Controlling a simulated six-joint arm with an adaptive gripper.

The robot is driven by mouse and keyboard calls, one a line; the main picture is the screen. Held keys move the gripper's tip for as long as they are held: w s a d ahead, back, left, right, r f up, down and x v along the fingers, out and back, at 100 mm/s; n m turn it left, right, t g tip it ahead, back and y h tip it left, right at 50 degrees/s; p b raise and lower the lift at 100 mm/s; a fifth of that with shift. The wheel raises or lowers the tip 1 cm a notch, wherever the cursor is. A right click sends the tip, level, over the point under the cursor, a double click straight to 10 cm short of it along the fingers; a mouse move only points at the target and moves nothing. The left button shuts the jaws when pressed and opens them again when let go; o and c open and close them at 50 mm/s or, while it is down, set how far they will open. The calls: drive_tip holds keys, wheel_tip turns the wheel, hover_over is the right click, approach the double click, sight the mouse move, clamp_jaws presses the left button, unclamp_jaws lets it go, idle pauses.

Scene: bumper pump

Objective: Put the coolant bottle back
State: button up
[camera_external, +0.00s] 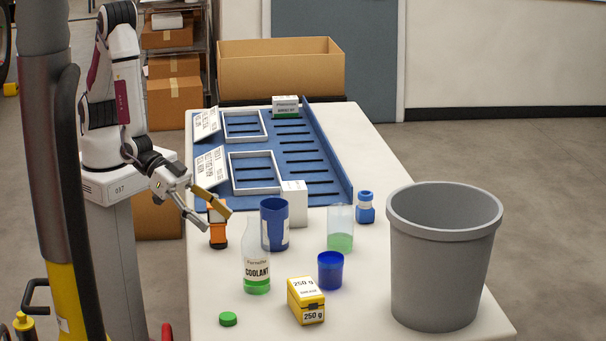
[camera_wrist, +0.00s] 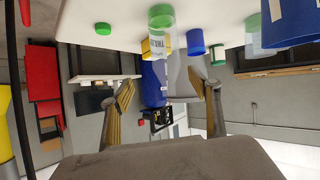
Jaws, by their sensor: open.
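The coolant bottle (camera_external: 257,266) is clear, with a pale label and green liquid at its bottom. It stands upright and without a cap on the white table. A green cap (camera_external: 228,319) lies in front of it. In the wrist view, which looks upside down, the bottle (camera_wrist: 165,42) shows at top centre and the green cap (camera_wrist: 103,28) at its left. My gripper (camera_external: 217,220) is open, left of the bottle and apart from it. In the wrist view my fingers (camera_wrist: 166,90) are spread wide, with nothing held between them.
An orange-and-black item (camera_external: 217,236) stands close by my fingers. A blue tumbler (camera_external: 274,226), a glass with green liquid (camera_external: 340,230), a blue cup (camera_external: 330,270) and a yellow box (camera_external: 306,300) surround the bottle. A grey bin (camera_external: 440,265) stands right; a blue rack (camera_external: 330,165) lies behind.

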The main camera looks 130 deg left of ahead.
drive_tip(key=s+a+r+m+g+h, duration=0.2)
drive_tip(key=s+a+r+g+h, duration=0.1)
drive_tip(key=s+r, duration=1)
drive_tip(key=s+a+r+g, duration=0.1)
drive_tip(key=s+a+r, duration=0.1)
drive_tip(key=s, duration=0.5)
drive_tip(key=s+a+r+g+y, duration=0.1)
drive_tip(key=s+a+r, duration=0.1)
drive_tip(key=s+a, duration=0.2)
drive_tip(key=s+a+r+g, duration=0.1)
drive_tip(key=s+a+r, duration=0.1)
drive_tip(key=s, duration=0.8)
drive_tip(key=shift+s+a+r+g+y, duration=0.3)
drive_tip(key=shift+s+a+g+y, duration=0.1)
drive_tip(key=shift+a, duration=0.2)
